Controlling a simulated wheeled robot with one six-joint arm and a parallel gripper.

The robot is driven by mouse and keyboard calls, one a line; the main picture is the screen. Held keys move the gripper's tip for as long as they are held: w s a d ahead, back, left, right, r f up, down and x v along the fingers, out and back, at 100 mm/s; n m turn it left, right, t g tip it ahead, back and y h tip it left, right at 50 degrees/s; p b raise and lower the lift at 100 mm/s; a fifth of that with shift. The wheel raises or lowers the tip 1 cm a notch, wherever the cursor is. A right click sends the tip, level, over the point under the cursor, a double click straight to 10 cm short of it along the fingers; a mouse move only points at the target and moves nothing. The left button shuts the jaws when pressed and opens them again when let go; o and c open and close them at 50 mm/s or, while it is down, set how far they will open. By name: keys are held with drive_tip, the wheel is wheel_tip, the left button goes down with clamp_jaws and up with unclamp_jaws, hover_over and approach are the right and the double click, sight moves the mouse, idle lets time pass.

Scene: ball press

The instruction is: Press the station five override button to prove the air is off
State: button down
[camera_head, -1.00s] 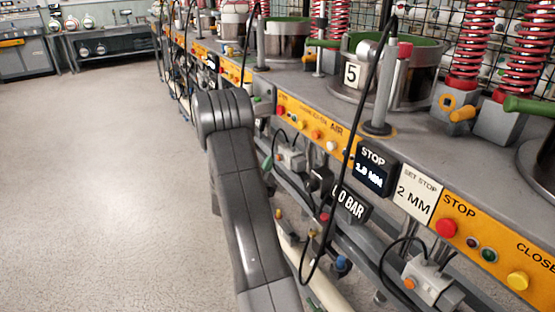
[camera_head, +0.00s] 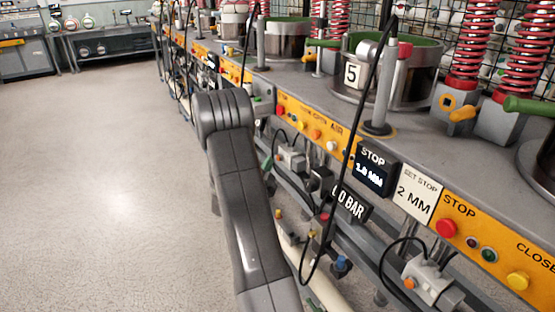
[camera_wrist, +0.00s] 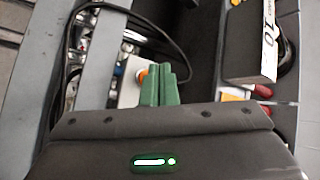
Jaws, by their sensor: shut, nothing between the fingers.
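In the wrist view my gripper (camera_wrist: 160,70) has two green fingers shut together with nothing between them. Just left of the fingertips an orange button (camera_wrist: 142,75) shows on a pale box (camera_wrist: 130,88), partly hidden by the fingers; whether they touch it I cannot tell. In the head view my arm hides most of the gripper. A pale valve box (camera_head: 292,157) sits under the bench right of my arm.
A black cable (camera_head: 345,165) hangs down in front of the bench. Another box with an orange button (camera_head: 427,281) sits lower right. Orange panels (camera_head: 310,126) with buttons line the bench edge. Open floor (camera_head: 95,190) lies to the left.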

drive_tip(key=shift+w+d+b, duration=0.1)
drive_tip(key=shift+d+b, duration=0.05)
drive_tip(key=shift+b, duration=0.2)
drive_tip(key=shift+w+d+b, duration=0.15)
drive_tip(key=shift+d+b, duration=0.1)
drive_tip(key=shift+b, duration=0.05)
drive_tip(key=shift+w+d+b, duration=0.25)
drive_tip(key=shift+d+b, duration=0.1)
drive_tip(key=shift+b, duration=0.1)
idle(0.6)
idle(0.4)
drive_tip(key=shift+s+a+b, duration=0.5)
drive_tip(key=shift+a, duration=0.2)
